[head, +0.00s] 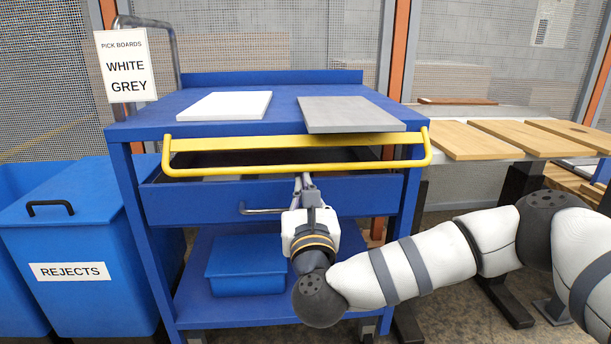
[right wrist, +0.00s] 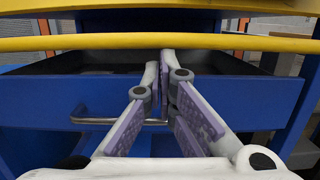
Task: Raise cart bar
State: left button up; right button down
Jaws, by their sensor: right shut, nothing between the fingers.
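The blue cart (head: 150,130) stands ahead with a yellow bar (head: 230,171) across its front. The bar hangs level in front of the top, above a drawer; it also crosses the upper part of the right wrist view (right wrist: 90,42). My right gripper (head: 303,178) is shut and empty, its fingertips pointing at the cart right by the lower edge of the bar's middle. In the right wrist view the closed fingertips (right wrist: 167,56) meet the bar's lower edge in the picture; I cannot tell whether they touch it. My left gripper is out of view.
A white board (head: 225,106) and a grey board (head: 348,114) lie on the cart top. The blue drawer (head: 190,203) with a metal handle (head: 262,211) is partly open below the bar. A rejects bin (head: 85,255) stands left; wooden boards (head: 465,139) lie on the right.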

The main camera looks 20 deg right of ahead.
pick_arm(q)
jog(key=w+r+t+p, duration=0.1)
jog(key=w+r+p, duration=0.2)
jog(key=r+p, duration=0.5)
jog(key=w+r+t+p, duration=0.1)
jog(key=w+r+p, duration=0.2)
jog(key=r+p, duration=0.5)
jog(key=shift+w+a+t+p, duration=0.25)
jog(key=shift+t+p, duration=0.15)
jog(key=shift+p, duration=0.6)
pick_arm(e)
jog(key=s+r+g, duration=0.1)
jog(key=r+g, duration=0.1)
jog(key=r, duration=0.4)
jog(key=s+a+r+g+y, duration=0.1)
jog(key=s+r+g, duration=0.1)
jog(key=r, duration=0.4)
jog(key=shift+s+g+y, duration=0.25)
jog(key=shift+g+y, duration=0.05)
jog(key=shift+g, duration=0.5)
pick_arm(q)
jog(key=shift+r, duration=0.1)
